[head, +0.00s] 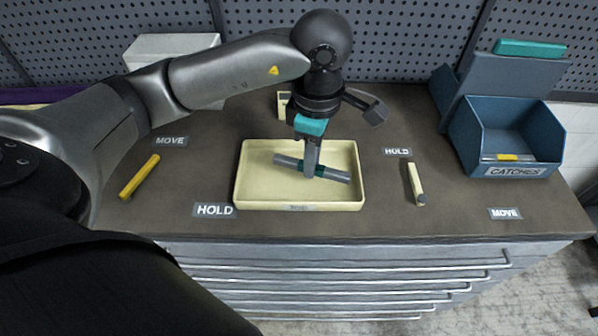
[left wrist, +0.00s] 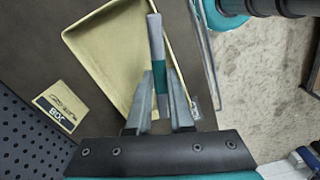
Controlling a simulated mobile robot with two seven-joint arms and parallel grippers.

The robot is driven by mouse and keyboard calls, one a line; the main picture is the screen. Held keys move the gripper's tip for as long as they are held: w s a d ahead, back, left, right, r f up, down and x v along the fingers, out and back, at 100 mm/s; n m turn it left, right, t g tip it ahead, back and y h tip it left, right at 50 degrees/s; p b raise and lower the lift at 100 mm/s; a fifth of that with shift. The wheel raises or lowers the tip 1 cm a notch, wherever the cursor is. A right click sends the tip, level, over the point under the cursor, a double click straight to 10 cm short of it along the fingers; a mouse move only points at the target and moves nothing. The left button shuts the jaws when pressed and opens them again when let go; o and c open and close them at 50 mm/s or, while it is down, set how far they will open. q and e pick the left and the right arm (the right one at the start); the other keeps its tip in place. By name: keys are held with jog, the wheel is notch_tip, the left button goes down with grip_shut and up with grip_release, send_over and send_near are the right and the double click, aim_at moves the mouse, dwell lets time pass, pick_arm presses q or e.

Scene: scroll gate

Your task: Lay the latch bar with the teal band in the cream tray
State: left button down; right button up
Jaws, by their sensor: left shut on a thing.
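The latch bar with the teal band (head: 339,177) is grey and lies roughly level within the outline of the cream tray (head: 250,188). My left gripper (head: 311,172) points down over the tray and is shut on the bar at its teal middle. In the left wrist view the bar (left wrist: 155,32) sits between the fingers (left wrist: 160,84), with the cream tray (left wrist: 100,58) behind it. I cannot tell whether the bar touches the tray floor. My right gripper is not in view.
A yellow bar (head: 139,177) lies left of the tray, and a cream bar with a grey end (head: 414,183) lies right. A blue bin labelled CATCHES (head: 515,171) stands at the right. HOLD and MOVE labels mark the worktop. Bare worktop (head: 450,215) shows at the front right.

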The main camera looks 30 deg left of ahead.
pick_arm(q)
jog(key=r+n, duration=0.2)
jog(key=n, duration=0.2)
notch_tip(320, 180, up, 8)
jog(key=n+p, duration=0.5)
jog(key=n, duration=2.6)
send_over(299, 177)
notch_tip(299, 177, down, 15)
jog(key=shift+r+b, duration=0.15)
jog(key=shift+b, duration=0.5)
jog(key=shift+f, duration=2.65)
jog(key=shift+f+b, duration=0.1)
jog(key=shift+b, duration=0.2)
